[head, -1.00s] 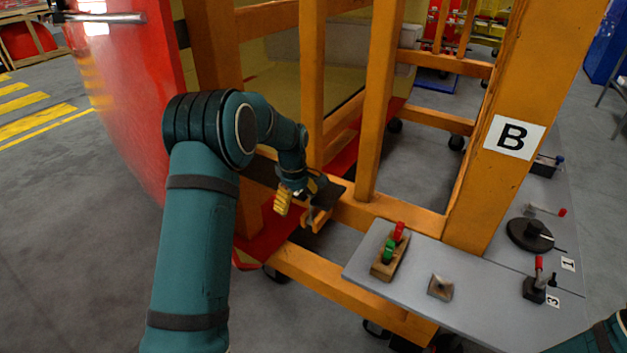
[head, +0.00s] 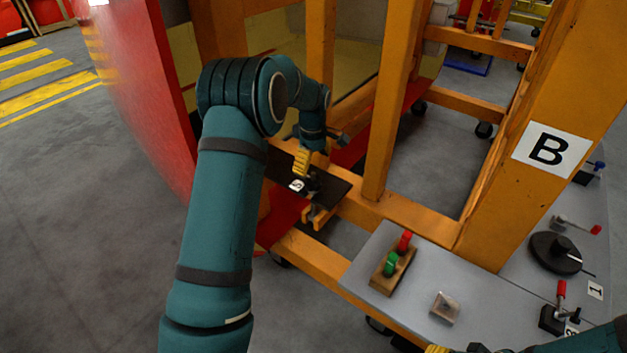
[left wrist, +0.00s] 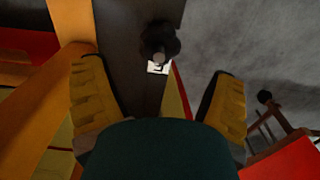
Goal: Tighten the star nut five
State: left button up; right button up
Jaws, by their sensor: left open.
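The star nut five is a dark lobed knob (left wrist: 160,42) on a dark plate, beside a white label. In the left wrist view it lies beyond and between my open fingertips, apart from both. In the head view the white label "5" (head: 297,185) lies on the dark plate (head: 330,190) on the orange frame; the nut beside it is hard to make out. My left gripper (head: 303,162) is just above the plate, also seen in the left wrist view (left wrist: 158,75), open and empty. Only a yellow bit of my right gripper (head: 437,349) shows at the bottom edge.
Orange frame posts, one marked "B" (head: 552,149), stand right of my left arm. A red panel (head: 140,90) is at left. A grey shelf (head: 410,310) holds a wooden block with red and green pegs (head: 393,268), a small block (head: 445,308) and a red-handled clamp (head: 556,310).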

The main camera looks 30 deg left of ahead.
aim_at(313, 179)
pick_arm(q)
notch_tip(313, 179, down, 7)
jog(key=shift+f, duration=0.1)
dwell(0.4)
jog(key=c, duration=1.2)
